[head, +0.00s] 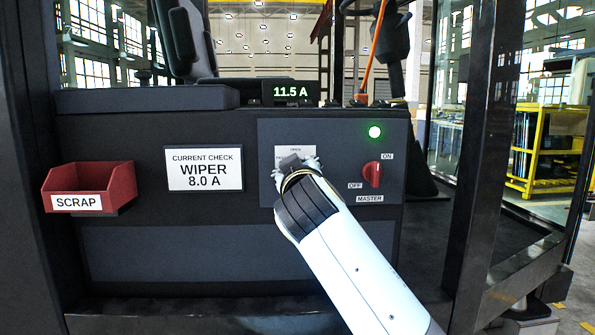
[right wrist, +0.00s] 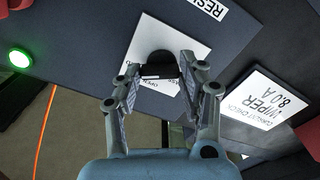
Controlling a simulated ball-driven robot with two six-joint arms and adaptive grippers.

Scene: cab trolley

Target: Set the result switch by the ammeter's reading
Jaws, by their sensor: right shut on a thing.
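The ammeter display (head: 291,92) reads 11.5 A in green digits on top of the dark panel. A white card (head: 204,169) reads "CURRENT CHECK WIPER 8.0 A"; it also shows upside down in the right wrist view (right wrist: 264,98). My right gripper (head: 296,168) is at the result switch, a black knob (right wrist: 159,66) on a white plate (right wrist: 140,40). Its fingers are shut on the knob, one on each side. The plate's lettering is partly hidden, with "OPEN" legible; I cannot tell the knob's setting. My left gripper is out of view.
A red master switch (head: 372,174) with ON and OFF labels sits right of my gripper, below a lit green lamp (head: 375,132). A red SCRAP bin (head: 90,184) hangs at the left. A dark cab post (head: 478,150) stands at the right.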

